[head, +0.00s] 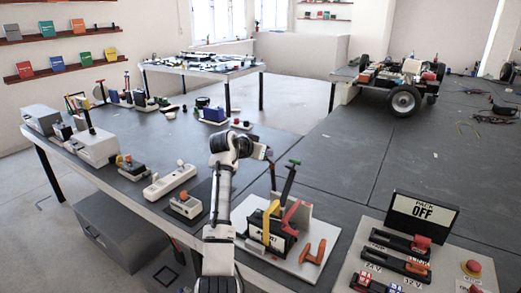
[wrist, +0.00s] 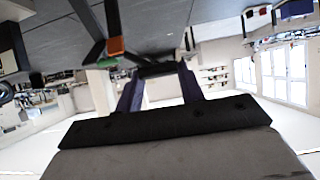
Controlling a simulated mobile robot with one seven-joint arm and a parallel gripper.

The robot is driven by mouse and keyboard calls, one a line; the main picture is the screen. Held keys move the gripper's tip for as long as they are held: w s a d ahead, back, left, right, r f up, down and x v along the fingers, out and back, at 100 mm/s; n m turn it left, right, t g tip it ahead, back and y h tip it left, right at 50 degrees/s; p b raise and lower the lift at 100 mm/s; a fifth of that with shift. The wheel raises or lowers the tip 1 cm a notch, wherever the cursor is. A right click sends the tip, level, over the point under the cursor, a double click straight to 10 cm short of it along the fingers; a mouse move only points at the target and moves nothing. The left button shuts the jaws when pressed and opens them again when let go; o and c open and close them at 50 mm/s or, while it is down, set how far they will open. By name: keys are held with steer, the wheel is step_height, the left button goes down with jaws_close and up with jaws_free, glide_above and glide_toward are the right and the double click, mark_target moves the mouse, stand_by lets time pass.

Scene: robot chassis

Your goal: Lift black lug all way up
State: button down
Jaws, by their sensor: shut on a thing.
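My gripper (head: 268,154) is at the end of my arm, above the rear left of a light board with levers (head: 313,262) in the head view. In the wrist view my gripper (wrist: 160,78) has its two dark fingers closed on a dark piece, which I take as the black lug (wrist: 158,70). In the head view a dark upright bar (head: 272,178) stands just below my fingertips; its top is partly hidden. Beside it a black lever with a green tip (head: 294,162) leans right. I cannot tell how far the lug is raised.
The board also carries a yellow lever (head: 270,218), a red lever (head: 296,213) and an orange handle (head: 314,252). A switch panel with an OFF sign (head: 422,212) stands to the right. White power strips (head: 169,181) lie left.

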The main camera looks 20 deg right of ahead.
steer(key=shift+w+d+r, duration=0.1)
steer(key=shift+r, duration=0.35)
steer(key=c, duration=1.3)
jaws_free()
steer(key=o, duration=0.4)
steer(key=shift+w+d+f, duration=0.1)
steer(key=shift+d+f, duration=0.1)
steer(key=shift+f, duration=0.1)
steer(key=shift+a, duration=0.15)
steer(key=b+v, duration=0.4)
steer(key=v, duration=0.9)
steer(key=shift+s+a+r+b, duration=0.15)
steer(key=shift+s+a+b, duration=0.1)
steer(key=shift+a+b, duration=0.1)
